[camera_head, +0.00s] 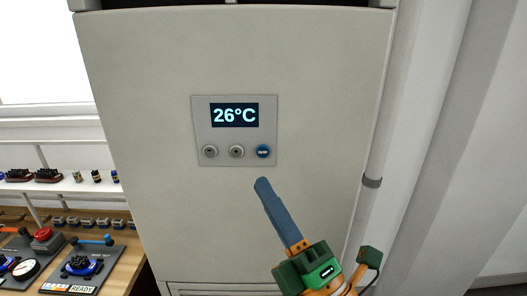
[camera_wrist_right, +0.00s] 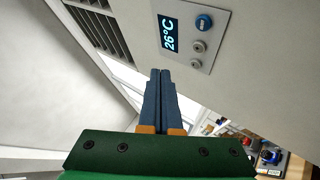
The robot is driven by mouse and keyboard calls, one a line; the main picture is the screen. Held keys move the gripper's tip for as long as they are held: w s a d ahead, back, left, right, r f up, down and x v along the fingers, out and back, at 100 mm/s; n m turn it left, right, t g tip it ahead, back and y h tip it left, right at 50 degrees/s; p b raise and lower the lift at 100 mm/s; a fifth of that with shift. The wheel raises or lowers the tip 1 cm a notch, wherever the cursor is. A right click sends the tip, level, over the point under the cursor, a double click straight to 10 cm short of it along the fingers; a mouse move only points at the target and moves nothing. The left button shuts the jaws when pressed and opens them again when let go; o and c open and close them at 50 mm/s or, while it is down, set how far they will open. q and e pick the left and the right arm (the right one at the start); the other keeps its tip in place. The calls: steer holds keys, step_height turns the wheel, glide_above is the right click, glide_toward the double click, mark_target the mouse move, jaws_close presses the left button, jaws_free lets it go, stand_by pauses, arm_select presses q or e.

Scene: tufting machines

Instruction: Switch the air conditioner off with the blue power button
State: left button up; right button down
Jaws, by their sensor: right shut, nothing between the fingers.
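The air conditioner (camera_head: 150,70) is a tall pale cabinet in front of me. Its grey control panel (camera_head: 200,125) has a lit display (camera_head: 234,115) reading 26°C. Below the display are two grey buttons and the blue power button (camera_head: 263,151) at the right. My right gripper (camera_head: 262,184) is shut and empty, its blue fingers pointing up just below the blue button, apart from it in the picture. In the right wrist view the shut fingers (camera_wrist_right: 160,72) show below the panel, and the blue button (camera_wrist_right: 204,23) is up and to the right of the tips. My left gripper is not in view.
A wooden bench (camera_head: 120,278) with gauges and small devices stands at the lower left, below a white shelf (camera_head: 75,186) with small parts. A pipe (camera_head: 385,130) runs down the cabinet's right side. The cabinet front around the panel is clear.

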glide_toward(263, 152)
steer(key=w+a+r, duration=0.2)
steer(key=a+r, duration=0.2)
steer(key=shift+w+d+r+b, duration=0.15)
steer(key=shift+w+r+b, duration=0.05)
steer(key=shift+w+b, duration=0.3)
stand_by(1.5)
steer(key=shift+w, duration=0.4)
steer(key=shift+w, duration=0.35)
stand_by(0.5)
steer(key=shift+s, duration=0.8)
steer(key=shift+s, duration=0.1)
